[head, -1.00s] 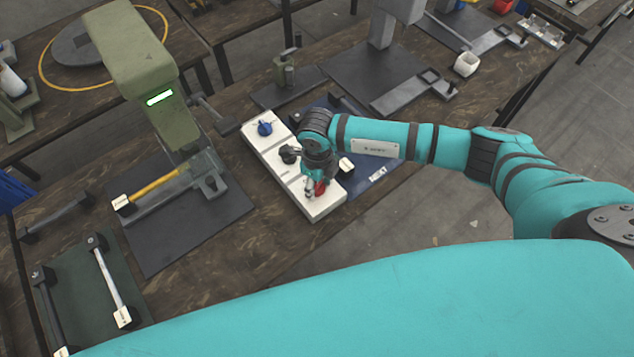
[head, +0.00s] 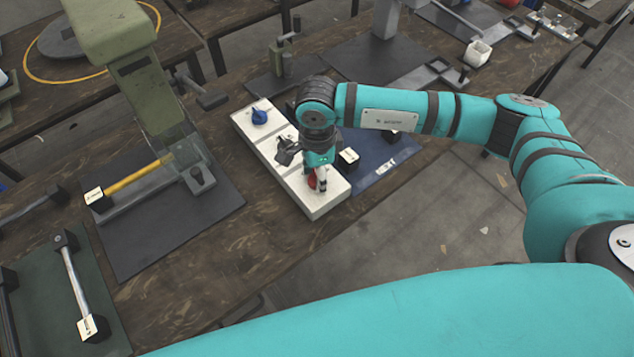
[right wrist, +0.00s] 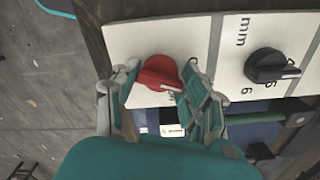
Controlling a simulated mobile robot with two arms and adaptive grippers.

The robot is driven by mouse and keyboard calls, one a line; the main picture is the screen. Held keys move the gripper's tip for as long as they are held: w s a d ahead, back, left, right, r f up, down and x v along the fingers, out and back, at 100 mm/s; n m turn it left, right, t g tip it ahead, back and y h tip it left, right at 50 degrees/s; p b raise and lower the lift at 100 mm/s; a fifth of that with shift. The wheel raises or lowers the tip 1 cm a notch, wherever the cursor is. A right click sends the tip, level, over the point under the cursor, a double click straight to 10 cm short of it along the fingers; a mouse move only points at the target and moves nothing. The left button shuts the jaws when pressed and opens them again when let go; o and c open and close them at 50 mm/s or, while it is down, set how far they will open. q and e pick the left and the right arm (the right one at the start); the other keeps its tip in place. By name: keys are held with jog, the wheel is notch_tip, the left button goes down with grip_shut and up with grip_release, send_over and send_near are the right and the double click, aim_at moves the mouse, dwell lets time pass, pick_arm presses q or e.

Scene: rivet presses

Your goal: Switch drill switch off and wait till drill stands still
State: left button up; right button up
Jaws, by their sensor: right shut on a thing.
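A white control panel (head: 312,205) lies on the wooden table with a red rotary knob (right wrist: 157,73) at its near end, a black knob (right wrist: 274,66) in the middle and a blue knob (head: 259,116) at the far end. My right gripper (head: 317,182) reaches down onto the panel. In the right wrist view its fingers sit on both sides of the red knob, shut on it. The knob is mostly hidden by the gripper in the head view. A green press-like machine (head: 112,35) stands left of the panel; whether anything on it turns cannot be told. My left gripper is not in view.
A yellow-handled bar (head: 138,180) lies by the green machine on a dark mat (head: 150,240). A blue mat (head: 365,180) lies right of the panel. Bars with white-labelled ends (head: 76,285) lie at lower left.

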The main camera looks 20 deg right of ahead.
jog(key=n+b, duration=0.3)
jog(key=b, duration=0.1)
jog(key=shift+f, duration=0.15)
jog(key=shift+n+b, duration=0.65)
jog(key=shift+n, duration=0.05)
jog(key=shift+r, duration=0.2)
jog(key=o, duration=1.2)
jog(key=shift+c, duration=0.2)
notch_tip(320, 180, up, 12)
jog(key=shift+f, duration=0.1)
